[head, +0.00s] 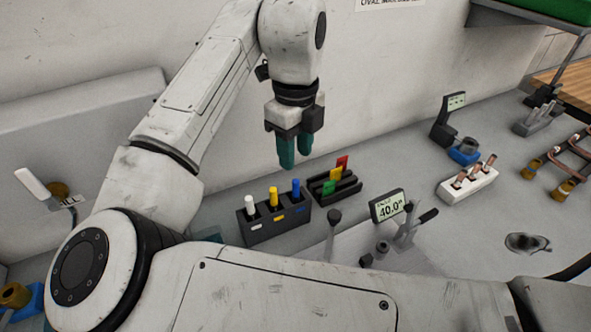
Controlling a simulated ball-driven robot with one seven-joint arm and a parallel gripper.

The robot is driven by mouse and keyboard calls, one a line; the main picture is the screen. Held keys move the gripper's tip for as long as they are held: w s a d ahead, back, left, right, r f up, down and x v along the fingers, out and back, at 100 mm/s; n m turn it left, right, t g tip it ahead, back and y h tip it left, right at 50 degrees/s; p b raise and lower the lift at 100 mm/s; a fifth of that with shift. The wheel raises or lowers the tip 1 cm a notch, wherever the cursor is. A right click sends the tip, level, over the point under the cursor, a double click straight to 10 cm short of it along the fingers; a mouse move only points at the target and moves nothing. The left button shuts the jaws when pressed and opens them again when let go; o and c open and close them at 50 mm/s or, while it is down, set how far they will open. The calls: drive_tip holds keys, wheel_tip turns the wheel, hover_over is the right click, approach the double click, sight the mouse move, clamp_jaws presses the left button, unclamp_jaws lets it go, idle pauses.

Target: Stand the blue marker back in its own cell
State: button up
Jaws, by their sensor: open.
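The blue marker (296,187) stands upright in the rightmost cell of a black marker holder (268,236), above a blue label. The yellow marker (273,196) stands in the middle cell and the white marker (249,204) in the left cell, each above a label of its own colour. How deep the markers sit is hidden by the holder's walls. My gripper (289,158) hangs fingers-down above and behind the holder, with teal fingers. It is open and apart from the markers, and nothing shows between the fingers.
A black rack (330,196) with red, yellow and green cards stands just right of the holder. A display reading 40.0 (388,205) and levers (405,230) stand farther right. A white block (467,186) holds copper pieces.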

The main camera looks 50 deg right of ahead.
drive_tip(key=shift+r, duration=1.2)
